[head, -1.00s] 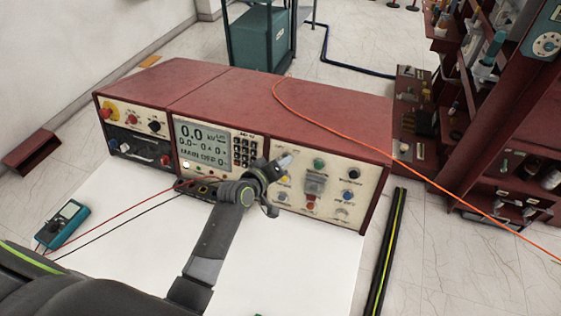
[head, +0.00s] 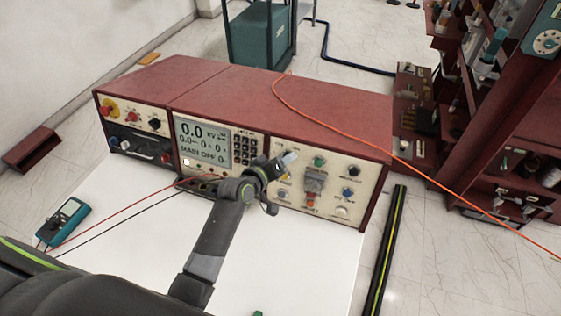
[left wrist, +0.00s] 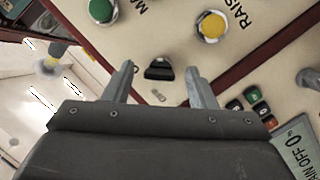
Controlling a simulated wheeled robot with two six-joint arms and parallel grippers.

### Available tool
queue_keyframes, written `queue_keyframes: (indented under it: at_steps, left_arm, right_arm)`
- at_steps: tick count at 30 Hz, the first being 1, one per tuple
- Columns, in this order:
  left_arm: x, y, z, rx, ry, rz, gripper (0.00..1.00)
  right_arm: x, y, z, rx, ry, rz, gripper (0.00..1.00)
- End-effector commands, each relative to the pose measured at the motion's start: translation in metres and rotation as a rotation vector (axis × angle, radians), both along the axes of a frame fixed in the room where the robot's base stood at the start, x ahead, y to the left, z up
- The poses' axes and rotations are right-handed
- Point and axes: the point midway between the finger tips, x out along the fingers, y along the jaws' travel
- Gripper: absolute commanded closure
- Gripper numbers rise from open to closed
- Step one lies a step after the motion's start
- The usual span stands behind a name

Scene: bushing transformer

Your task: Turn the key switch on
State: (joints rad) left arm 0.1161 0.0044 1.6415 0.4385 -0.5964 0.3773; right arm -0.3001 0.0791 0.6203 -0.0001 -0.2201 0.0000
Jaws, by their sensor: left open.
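A small black key switch (left wrist: 159,73) with a silver key-like piece (left wrist: 158,96) shows on the cream panel in the left wrist view. My left gripper (left wrist: 160,69) is open, with one finger on each side of the black switch. I see no clear contact between the fingers and the switch. In the head view my left gripper (head: 283,162) is in front of the red console's (head: 235,95) right-hand panel and hides the switch. My right gripper is not in view.
A green button (left wrist: 101,10) and a yellow button (left wrist: 212,25) lie close to the fingers. The console's display (head: 203,143) reads 0.0 kV and MAIN OFF. A teal meter (head: 62,222) with red and black leads lies on the white surface (head: 300,270). An orange cable (head: 345,137) crosses the console top.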

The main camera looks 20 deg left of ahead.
Motion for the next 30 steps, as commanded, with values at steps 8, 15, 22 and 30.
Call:
queue_keyframes:
  at_steps: [8,15,22,30]
  left_arm:
    - [-0.011,0.004,0.004,-0.002,-0.003,0.001,0.48]
    - [-0.045,0.013,0.016,0.000,-0.002,0.001,0.48]
    - [-0.081,0.024,0.030,0.002,-0.001,0.001,0.48]
    - [-0.125,0.037,0.047,0.002,-0.001,0.001,0.48]
  right_arm:
    - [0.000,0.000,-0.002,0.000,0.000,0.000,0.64]
    - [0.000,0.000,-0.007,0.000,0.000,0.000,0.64]
    - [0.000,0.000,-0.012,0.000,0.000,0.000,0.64]
    - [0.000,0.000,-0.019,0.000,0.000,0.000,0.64]
